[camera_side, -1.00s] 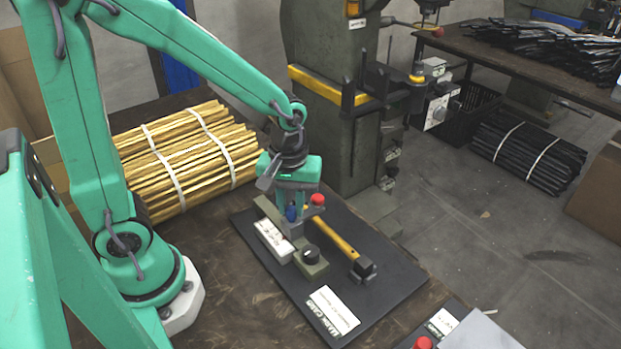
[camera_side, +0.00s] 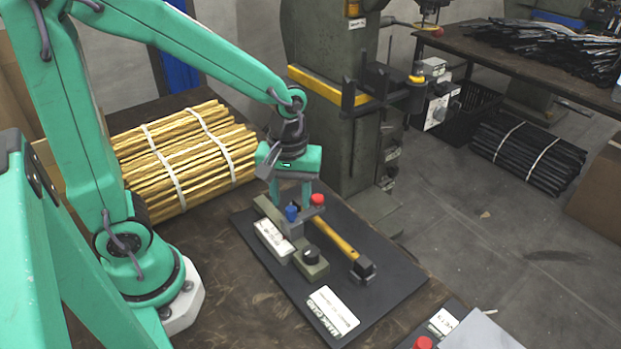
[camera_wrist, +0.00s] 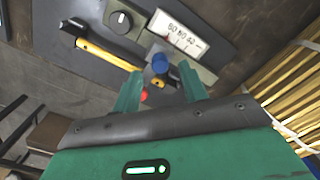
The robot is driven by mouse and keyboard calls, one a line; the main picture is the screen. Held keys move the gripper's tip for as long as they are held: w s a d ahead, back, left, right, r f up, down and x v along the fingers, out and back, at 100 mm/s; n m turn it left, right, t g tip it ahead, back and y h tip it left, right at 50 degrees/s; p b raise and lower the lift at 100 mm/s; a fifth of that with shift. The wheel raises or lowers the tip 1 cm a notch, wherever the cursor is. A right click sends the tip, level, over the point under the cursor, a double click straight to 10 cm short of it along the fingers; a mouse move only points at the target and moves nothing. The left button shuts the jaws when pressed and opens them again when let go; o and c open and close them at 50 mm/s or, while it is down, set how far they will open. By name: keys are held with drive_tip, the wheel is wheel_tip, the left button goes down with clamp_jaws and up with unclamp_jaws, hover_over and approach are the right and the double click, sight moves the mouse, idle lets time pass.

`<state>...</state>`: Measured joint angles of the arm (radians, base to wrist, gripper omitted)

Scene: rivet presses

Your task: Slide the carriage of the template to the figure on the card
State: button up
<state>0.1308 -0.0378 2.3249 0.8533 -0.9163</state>
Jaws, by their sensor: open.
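The template is an olive base (camera_side: 312,268) with a white scale plate (camera_side: 271,238) and a black knob (camera_side: 310,256). Its grey carriage (camera_side: 292,230) carries a blue knob (camera_side: 292,213) and sits beside the scale. In the wrist view the plate (camera_wrist: 178,35) shows figures such as 80, 60 and 40. The carriage's exact reading cannot be told. A white card (camera_side: 333,310) lies near the front of the black board; its figure is too small to read. My gripper (camera_side: 291,199) is open above the blue knob, which also shows beyond the fingertips in the wrist view (camera_wrist: 160,62).
A red knob (camera_side: 317,199) stands close beside the right finger. A bundle of yellow rods (camera_side: 185,155) lies behind on the left; a press (camera_side: 330,100) stands behind.

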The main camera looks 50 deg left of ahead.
drive_tip(key=shift+r, duration=2.8)
drive_tip(key=shift+s+r, duration=0.1)
drive_tip(key=s+a+r+m+t, duration=0.3)
drive_tip(key=s+r+m+t, duration=0.2)
drive_tip(key=m, duration=0.4)
drive_tip(key=shift+s+a+r+t, duration=0.3)
drive_tip(key=shift+s+a+r, duration=0.1)
drive_tip(key=shift+s+r, duration=0.25)
